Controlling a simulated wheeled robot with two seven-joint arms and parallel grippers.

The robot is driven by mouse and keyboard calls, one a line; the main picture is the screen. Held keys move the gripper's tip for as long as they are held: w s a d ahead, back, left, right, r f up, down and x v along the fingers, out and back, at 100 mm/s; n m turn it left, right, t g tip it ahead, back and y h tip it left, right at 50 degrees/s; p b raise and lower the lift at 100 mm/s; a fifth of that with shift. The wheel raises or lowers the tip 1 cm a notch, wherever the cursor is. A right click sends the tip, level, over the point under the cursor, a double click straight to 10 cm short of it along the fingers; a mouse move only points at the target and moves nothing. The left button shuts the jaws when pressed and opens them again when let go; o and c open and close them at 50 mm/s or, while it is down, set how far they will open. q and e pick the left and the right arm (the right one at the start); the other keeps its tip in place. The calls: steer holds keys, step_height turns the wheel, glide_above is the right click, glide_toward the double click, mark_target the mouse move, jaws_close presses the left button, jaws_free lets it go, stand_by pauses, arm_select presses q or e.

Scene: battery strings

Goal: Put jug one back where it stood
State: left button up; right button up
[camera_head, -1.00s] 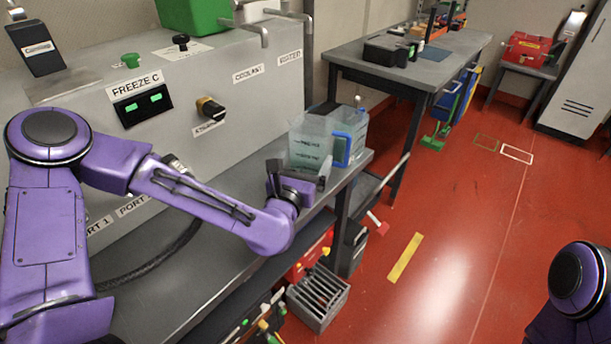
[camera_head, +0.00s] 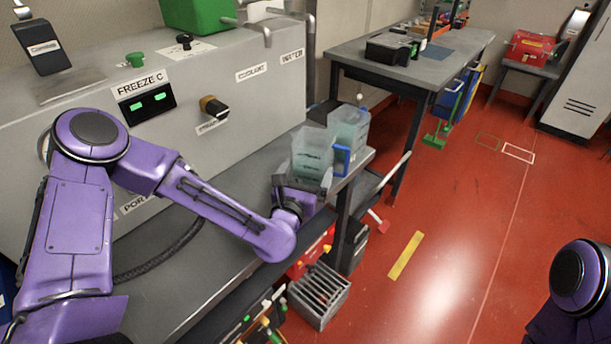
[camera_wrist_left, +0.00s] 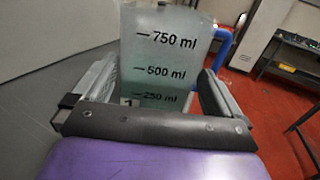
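Jug one (camera_head: 312,150) is a translucent pale-blue jug with a blue handle on its right. In the left wrist view jug one (camera_wrist_left: 165,50) shows its 250, 500 and 750 ml marks and a small "1" label. My left gripper (camera_wrist_left: 158,95) has one finger at each side of the jug, close against it; it also shows in the head view (camera_head: 302,188). The jug leans slightly and is near the front edge of the grey bench (camera_head: 235,205). Whether its base touches the bench is hidden. My right gripper is out of view.
A second translucent jug (camera_head: 352,125) stands just behind jug one, partly covered by it. The grey machine (camera_head: 75,110) with knobs stands along the back of the bench. A grey slotted crate (camera_head: 319,296) is on the floor below. Bench space at the left front is clear.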

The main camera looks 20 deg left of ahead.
arm_select(q)
steer(key=s+b, duration=0.1)
steer(key=s, duration=0.3)
steer(key=s+b, duration=0.1)
steer(key=s, duration=0.4)
steer(key=shift+s+d+f, duration=0.15)
steer(key=shift+d, duration=0.05)
steer(key=s+r+p, duration=0.1)
steer(key=p, duration=0.3)
steer(key=shift+s, duration=0.35)
steer(key=shift+s+f+p, duration=0.3)
steer(key=shift+s+f, duration=0.1)
steer(key=shift+s, duration=0.15)
